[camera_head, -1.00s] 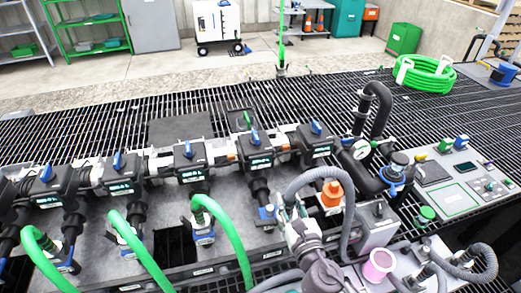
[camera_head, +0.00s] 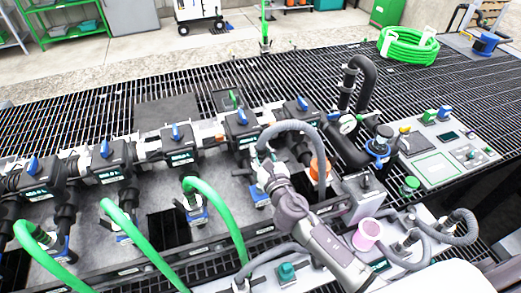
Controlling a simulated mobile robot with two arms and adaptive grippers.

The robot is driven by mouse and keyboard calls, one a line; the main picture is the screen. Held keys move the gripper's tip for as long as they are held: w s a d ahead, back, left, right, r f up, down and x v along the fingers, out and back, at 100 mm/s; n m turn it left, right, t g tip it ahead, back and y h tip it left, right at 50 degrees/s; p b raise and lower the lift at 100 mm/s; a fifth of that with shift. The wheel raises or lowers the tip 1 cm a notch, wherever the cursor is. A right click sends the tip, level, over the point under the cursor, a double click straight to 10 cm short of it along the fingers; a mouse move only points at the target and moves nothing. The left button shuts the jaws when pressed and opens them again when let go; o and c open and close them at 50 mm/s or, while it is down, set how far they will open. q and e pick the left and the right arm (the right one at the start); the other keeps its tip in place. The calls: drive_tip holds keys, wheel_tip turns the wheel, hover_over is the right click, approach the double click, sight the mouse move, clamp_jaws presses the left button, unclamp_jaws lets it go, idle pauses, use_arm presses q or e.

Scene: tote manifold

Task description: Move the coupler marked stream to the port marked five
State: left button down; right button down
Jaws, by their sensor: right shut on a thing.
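My right arm comes in from the lower right. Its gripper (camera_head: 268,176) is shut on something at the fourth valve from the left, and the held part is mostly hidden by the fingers. A grey corrugated hose (camera_head: 300,127) arches from beside the gripper to the right. The blue-levered outlet (camera_head: 258,196) of the fourth line is just below and left of the gripper. The fifth valve (camera_head: 300,112) is at the right end, with an orange part (camera_head: 320,168) in front of it, partly behind the hose. Markings are too small to read. My left gripper is not in view.
Green hoses (camera_head: 215,205) run from the three left outlets toward the front. A pink cup (camera_head: 366,233) and more grey hose (camera_head: 462,225) are at lower right. Open grating lies behind the valves.

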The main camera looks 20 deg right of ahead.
drive_tip(key=shift+f+b, duration=4)
drive_tip(key=shift+f, duration=0.55)
drive_tip(key=c, duration=0.8)
unclamp_jaws()
drive_tip(key=shift+f, duration=0.1)
drive_tip(key=s, duration=1.2)
drive_tip(key=shift+d, duration=0.2)
